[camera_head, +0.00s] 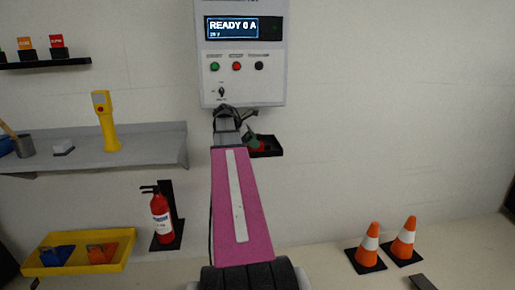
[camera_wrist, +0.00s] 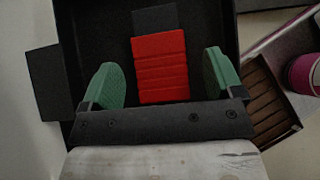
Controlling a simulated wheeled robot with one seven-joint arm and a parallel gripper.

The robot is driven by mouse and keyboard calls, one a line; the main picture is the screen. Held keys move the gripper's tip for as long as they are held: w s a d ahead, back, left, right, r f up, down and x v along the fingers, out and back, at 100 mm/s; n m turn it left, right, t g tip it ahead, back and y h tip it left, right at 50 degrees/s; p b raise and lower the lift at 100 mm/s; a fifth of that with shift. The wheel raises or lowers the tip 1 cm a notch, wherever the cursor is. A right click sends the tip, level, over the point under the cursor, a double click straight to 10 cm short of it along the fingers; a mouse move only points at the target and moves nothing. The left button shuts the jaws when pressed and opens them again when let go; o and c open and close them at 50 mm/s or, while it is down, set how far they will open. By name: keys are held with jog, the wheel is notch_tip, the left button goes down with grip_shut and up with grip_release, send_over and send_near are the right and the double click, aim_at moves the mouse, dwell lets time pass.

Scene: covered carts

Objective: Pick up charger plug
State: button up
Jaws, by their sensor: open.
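The charger plug (camera_wrist: 159,64) is a red, ribbed block with a dark grey end, lying in a black tray in the wrist view. My gripper (camera_wrist: 162,80) is open, with one green finger on each side of the red block and a visible gap on both sides. How deep the fingertips reach beside it is hard to tell. In the head view my gripper (camera_head: 249,134) is at the small black wall tray (camera_head: 272,152), below the charger box. A bit of red shows there beside the green finger; my arm hides the rest.
The charger box (camera_head: 243,88) on the wall reads "READY 0 A". A grey shelf (camera_head: 150,148) with a yellow device (camera_head: 105,122) is at left. A fire extinguisher (camera_head: 161,216), yellow tray (camera_head: 40,268) and orange cones (camera_head: 368,246) stand lower down.

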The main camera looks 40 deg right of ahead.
jog(key=shift+x, duration=1)
jog(key=c, duration=1.2)
jog(key=shift+o, duration=0.2)
